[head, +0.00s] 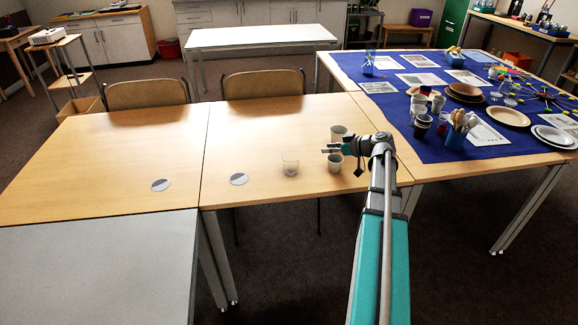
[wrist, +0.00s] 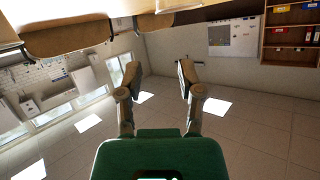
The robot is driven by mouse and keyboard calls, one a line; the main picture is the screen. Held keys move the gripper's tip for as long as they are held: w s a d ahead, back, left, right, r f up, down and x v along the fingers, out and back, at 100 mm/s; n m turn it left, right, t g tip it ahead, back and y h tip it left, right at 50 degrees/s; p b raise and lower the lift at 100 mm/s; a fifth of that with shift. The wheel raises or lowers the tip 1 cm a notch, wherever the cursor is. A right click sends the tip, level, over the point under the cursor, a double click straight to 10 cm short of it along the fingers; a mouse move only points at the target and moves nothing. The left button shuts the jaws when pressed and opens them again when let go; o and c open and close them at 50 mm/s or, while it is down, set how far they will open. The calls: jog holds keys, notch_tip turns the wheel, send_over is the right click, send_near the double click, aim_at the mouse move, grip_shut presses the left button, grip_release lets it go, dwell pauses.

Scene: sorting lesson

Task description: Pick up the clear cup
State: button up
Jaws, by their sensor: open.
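The clear cup (head: 290,164) stands upright on the wooden table (head: 255,130) in the head view. My gripper (head: 326,150) is just right of it and appears apart from it, with its fingers pointing left. In the wrist view my gripper (wrist: 158,75) shows two spread fingers with nothing between them. The clear cup is not visible in the wrist view.
One pale cup (head: 338,131) stands behind my gripper and another pale cup (head: 335,165) stands close in front of it. Two grey discs (head: 239,179) (head: 161,185) lie to the left. The blue cloth (head: 408,137) at right is crowded with tableware. The left tabletop is mostly clear.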

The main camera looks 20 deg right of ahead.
aim_at(291, 164)
jog(key=b+x, duration=0.3)
jog(key=x, duration=0.5)
jog(key=shift+w+f, duration=0.15)
jog(key=shift+a, duration=0.15)
jog(key=shift+d+f+b+x, duration=0.15)
jog(key=shift+b+x, duration=0.5)
jog(key=shift+x, duration=0.45)
jog(key=shift+d+f+b+x, duration=0.1)
jog(key=shift+f+b+x, duration=0.1)
jog(key=shift+b+x, duration=0.7)
jog(key=shift+w+a+f, duration=0.15)
jog(key=shift+w+a, duration=0.25)
jog(key=shift+w, duration=0.1)
grip_shut()
